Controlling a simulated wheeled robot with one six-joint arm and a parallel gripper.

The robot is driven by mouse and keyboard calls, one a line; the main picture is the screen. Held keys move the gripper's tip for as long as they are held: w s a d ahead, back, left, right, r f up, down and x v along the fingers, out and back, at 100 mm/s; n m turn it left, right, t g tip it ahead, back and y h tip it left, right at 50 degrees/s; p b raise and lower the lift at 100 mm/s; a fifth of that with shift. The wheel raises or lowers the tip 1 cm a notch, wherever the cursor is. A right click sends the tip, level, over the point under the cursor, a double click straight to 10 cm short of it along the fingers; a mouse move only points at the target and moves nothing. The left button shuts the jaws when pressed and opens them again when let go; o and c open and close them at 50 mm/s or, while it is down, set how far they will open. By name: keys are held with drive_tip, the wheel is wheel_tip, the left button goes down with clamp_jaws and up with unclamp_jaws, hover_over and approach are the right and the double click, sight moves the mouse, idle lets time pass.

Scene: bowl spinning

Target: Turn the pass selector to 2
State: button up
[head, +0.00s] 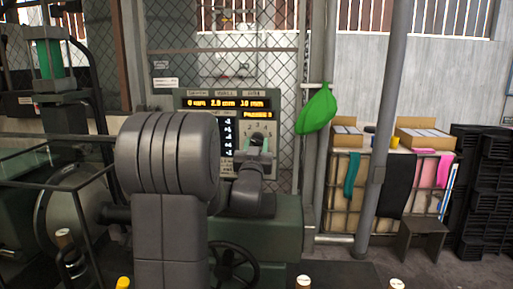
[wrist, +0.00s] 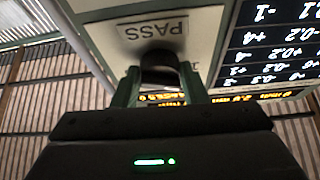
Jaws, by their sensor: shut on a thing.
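The pass selector is a dark knob (wrist: 159,62) below a PASS label (wrist: 150,30) in the wrist view. My gripper (wrist: 161,80) has its two greenish fingers closed on either side of the knob. In the head view my gripper (head: 258,146) is at the right part of the control panel (head: 274,165), over the selector, and small numerals show just above it. The knob is mostly hidden there, so its pointer direction cannot be read. The panel's amber display (head: 228,103) has a lower line that seems to read PASSES 3 (head: 258,114).
A dark screen with white numbers (wrist: 270,45) is beside the selector. A mesh fence (head: 220,65) stands behind the panel. A green bag (head: 318,108) hangs on a pole to the right. A handwheel (head: 234,265) is below, partly behind my arm.

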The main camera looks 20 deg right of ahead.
drive_tip(key=m+g+h+b, duration=0.1)
drive_tip(key=m+h+b, duration=0.1)
drive_tip(key=m+b, duration=0.1)
drive_tip(key=shift+a+f+m, duration=0.1)
drive_tip(key=shift+a+m, duration=0.05)
drive_tip(key=shift+m, duration=0.25)
drive_tip(key=shift+w+r+m+g+h+b, duration=0.15)
drive_tip(key=shift+m+g+h, duration=0.2)
drive_tip(key=shift+m+g, duration=0.7)
drive_tip(key=shift+s+r+m+g+h+b, duration=0.15)
drive_tip(key=shift+m+g+h, duration=0.2)
drive_tip(key=shift+m, duration=1.3)
drive_tip(key=shift+w+f, duration=0.1)
drive_tip(key=o, duration=1)
drive_tip(key=shift+c, duration=0.2)
drive_tip(key=shift+a+f, duration=0.1)
drive_tip(key=shift+a, duration=0.05)
drive_tip(key=b+v, duration=0.1)
drive_tip(key=v, duration=1.2)
drive_tip(key=shift+s+a+b, duration=0.15)
drive_tip(key=shift+s+b, duration=0.1)
drive_tip(key=shift+b, duration=0.1)
